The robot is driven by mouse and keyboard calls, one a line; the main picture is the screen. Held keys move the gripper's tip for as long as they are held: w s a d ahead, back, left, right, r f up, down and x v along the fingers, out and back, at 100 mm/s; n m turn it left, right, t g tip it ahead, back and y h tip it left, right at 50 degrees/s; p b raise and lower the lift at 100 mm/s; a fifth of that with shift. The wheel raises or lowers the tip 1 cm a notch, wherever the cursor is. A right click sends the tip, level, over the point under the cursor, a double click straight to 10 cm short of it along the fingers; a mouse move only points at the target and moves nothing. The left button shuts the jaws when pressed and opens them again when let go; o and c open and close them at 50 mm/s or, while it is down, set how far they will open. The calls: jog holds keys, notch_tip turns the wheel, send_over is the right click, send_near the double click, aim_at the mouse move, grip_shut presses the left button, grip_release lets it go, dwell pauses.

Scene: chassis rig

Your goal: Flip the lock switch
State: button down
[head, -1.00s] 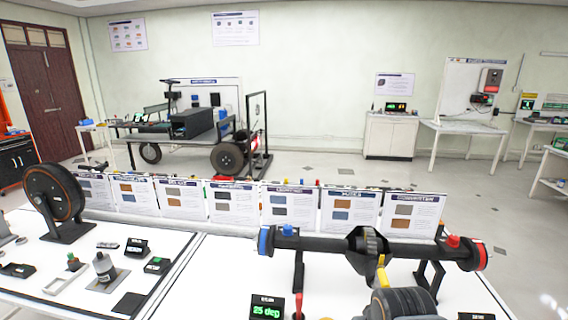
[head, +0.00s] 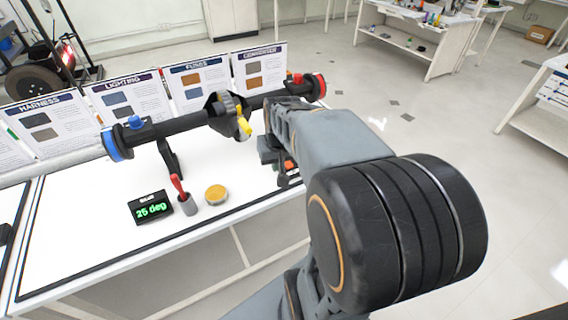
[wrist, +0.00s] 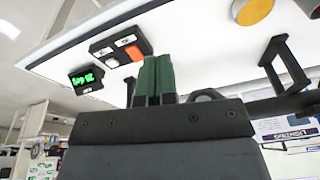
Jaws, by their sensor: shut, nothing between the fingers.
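In the wrist view a dark switch panel (wrist: 120,45) lies on the white bench, with an orange rocker (wrist: 138,49) and a pale label or button beside it. I take this as the lock switch; its lettering is too small to read. In the head view an orange-red part (head: 288,166) beside my wrist appears to be the same rocker, mostly blocked by my arm. My gripper (wrist: 156,58) shows its green fingers together and empty. In the picture, the fingertips are just below the panel's orange end. I cannot tell whether they touch it.
A black axle (head: 180,124) on stands crosses the bench, with a yellow part (head: 244,126) at its middle. Open floor lies right.

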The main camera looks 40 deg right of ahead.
jog(key=w+d+r+n+t+b, duration=0.1)
jog(key=w+d+n+b, duration=0.1)
jog(key=w+d, duration=0.5)
jog(key=d, duration=0.4)
jog(key=shift+w+t, duration=0.15)
jog(key=shift+t, duration=0.15)
jog(key=shift+a, duration=0.1)
jog(key=shift+f, duration=0.1)
jog(key=b, duration=0.2)
send_over(287, 163)
jog(key=f, duration=1.1)
jog(key=shift+w, duration=0.35)
jog(key=shift+s+x, duration=0.2)
jog(key=shift+x, duration=0.9)
jog(key=shift+f, duration=0.1)
